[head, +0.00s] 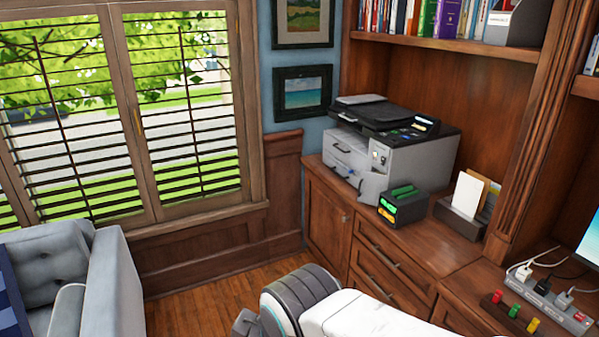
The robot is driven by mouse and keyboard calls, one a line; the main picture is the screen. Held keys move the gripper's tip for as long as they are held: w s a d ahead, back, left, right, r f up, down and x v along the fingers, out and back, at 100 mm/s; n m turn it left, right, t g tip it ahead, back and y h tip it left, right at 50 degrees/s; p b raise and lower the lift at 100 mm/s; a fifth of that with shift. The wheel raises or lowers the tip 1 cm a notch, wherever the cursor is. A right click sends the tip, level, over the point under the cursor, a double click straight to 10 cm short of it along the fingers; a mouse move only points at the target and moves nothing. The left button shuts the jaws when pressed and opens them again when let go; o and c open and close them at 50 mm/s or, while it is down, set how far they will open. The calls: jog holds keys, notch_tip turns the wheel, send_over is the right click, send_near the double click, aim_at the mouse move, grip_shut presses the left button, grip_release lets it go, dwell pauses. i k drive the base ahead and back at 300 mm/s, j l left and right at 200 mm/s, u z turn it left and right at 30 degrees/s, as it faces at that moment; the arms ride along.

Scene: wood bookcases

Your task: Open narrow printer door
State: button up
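The printer (393,145) is grey and white with a black top, and stands on the wooden cabinet's counter. Below its left end is a narrow wooden cabinet door (326,215) with a small knob (346,218) near its upper right edge. This door looks shut. The printer's own front panels also look shut. My arm comes in at the bottom of the head view, with white links and a dark ribbed joint, lower than the door in the picture. My gripper's fingertips do not show.
Drawers (390,260) with bar handles sit right of the narrow door. A small black-and-green box (403,207) and a paper holder (462,215) stand on the counter. A grey sofa (75,275) is at left. Wood floor (215,300) lies clear between sofa and cabinet.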

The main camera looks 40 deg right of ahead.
aim_at(371, 185)
jog(key=i+z, duration=0.5)
jog(key=i, duration=0.3)
jog(key=i+j+z, duration=0.2)
jog(key=i+z, duration=0.3)
jog(key=i, duration=0.3)
jog(key=i+l+u, duration=0.15)
jog(key=i, duration=0.4)
jog(key=i+l+u, duration=0.2)
jog(key=i+l, duration=0.2)
jog(key=i+l+u, duration=0.15)
jog(key=i+l, duration=0.25)
jog(key=i, duration=0.2)
